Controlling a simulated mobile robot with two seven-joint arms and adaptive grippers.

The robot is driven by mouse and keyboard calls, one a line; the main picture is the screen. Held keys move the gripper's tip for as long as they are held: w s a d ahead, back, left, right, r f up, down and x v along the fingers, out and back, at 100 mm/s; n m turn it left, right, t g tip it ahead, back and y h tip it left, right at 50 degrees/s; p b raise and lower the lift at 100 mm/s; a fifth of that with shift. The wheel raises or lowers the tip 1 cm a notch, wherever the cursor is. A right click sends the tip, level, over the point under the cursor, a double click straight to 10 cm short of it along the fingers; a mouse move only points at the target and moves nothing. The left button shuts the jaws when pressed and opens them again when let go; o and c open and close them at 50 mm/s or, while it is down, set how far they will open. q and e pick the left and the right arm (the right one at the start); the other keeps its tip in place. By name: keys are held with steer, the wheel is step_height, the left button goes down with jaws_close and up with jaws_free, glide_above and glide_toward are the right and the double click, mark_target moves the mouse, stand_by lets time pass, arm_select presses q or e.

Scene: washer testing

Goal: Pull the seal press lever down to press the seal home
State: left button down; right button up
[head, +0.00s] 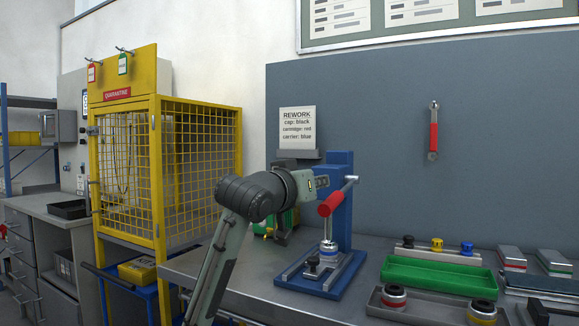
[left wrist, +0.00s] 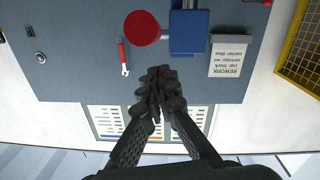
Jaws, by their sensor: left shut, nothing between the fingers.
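The seal press has a blue column (head: 341,225) on a base with grey rails. Its lever has a red grip (head: 337,197) sticking out near the column top, roughly level with my wrist. A silver-and-blue part (head: 328,248) sits under the ram. In the left wrist view, which is upside down, the red grip (left wrist: 142,27) shows end-on as a disc beside the blue press (left wrist: 188,32). My left gripper (left wrist: 155,78) is shut and empty, its fingertips apart from the grip in that picture. My right gripper is not in view.
A yellow quarantine cage (head: 125,170) stands left of my arm. A green tray (head: 431,274) and a grey tray (head: 424,309) with parts lie right of the press. A rework sign (head: 297,121) and a red-handled wrench (head: 433,132) hang behind. The bench right of the press is partly clear.

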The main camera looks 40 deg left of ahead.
arm_select(q)
steer(key=s+d+r, duration=0.1)
steer(key=s+r, duration=0.1)
steer(key=s, duration=0.8)
steer(key=shift+d, duration=0.3)
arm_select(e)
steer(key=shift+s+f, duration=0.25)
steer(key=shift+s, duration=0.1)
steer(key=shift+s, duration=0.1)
